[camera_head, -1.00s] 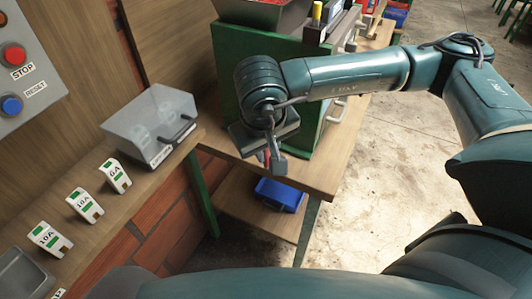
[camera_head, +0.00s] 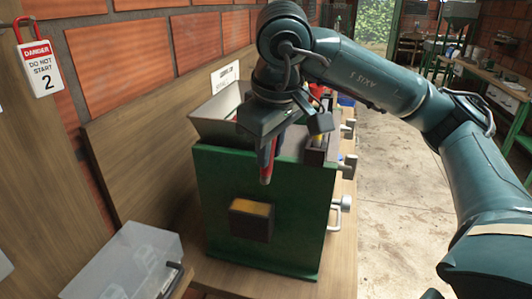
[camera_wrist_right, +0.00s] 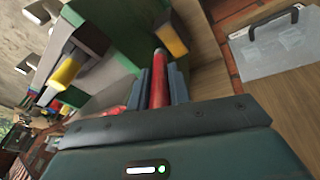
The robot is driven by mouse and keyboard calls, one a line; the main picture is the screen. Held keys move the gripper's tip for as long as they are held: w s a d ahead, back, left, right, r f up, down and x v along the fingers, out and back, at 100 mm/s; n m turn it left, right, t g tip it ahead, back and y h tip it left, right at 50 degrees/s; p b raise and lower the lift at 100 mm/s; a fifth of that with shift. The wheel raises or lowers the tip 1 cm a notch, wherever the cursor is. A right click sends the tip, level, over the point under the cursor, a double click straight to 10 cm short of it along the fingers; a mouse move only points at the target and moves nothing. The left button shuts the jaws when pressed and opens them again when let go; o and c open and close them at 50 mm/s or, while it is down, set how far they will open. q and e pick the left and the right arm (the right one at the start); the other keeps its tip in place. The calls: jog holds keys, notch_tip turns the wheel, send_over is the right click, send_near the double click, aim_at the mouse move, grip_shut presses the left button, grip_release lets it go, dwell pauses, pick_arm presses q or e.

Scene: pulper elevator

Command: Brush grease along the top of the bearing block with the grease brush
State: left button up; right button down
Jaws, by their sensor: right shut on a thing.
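My right gripper (camera_head: 268,148) is shut on a slim red thing (camera_head: 266,173), which looks like the grease brush's handle. It points down in front of the green machine housing (camera_head: 215,195). In the right wrist view the red handle (camera_wrist_right: 158,80) stands between the fingers; its bristles cannot be made out. A dark block with a yellow-brown face (camera_head: 250,219), probably the bearing block, juts from the housing below the gripper. It also shows in the right wrist view (camera_wrist_right: 171,40), just beyond the red tip. I see no contact between them. My left gripper is not in view.
A clear-lidded box (camera_head: 125,265) stands on the wooden bench at lower left. A metal hopper (camera_head: 215,115) sits on the housing, and handles (camera_head: 343,203) stick out at its right. A danger tag (camera_head: 36,66) hangs at upper left. Open floor lies to the right.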

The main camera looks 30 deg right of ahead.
jog(key=shift+w+f, duration=0.1)
jog(key=shift+s+f, duration=0.3)
jog(key=shift+f, duration=0.35)
pick_arm(q)
jog(key=b, duration=0.1)
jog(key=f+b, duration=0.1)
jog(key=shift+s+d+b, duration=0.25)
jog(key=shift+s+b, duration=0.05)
pick_arm(e)
notch_tip(320, 180, down, 4)
jog(key=shift+f, duration=0.1)
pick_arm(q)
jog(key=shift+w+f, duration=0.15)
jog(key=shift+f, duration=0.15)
pick_arm(e)
jog(key=shift+f, duration=0.15)
pick_arm(q)
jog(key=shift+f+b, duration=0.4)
jog(key=shift+b, duration=0.25)
pick_arm(e)
jog(key=shift+f, duration=0.35)
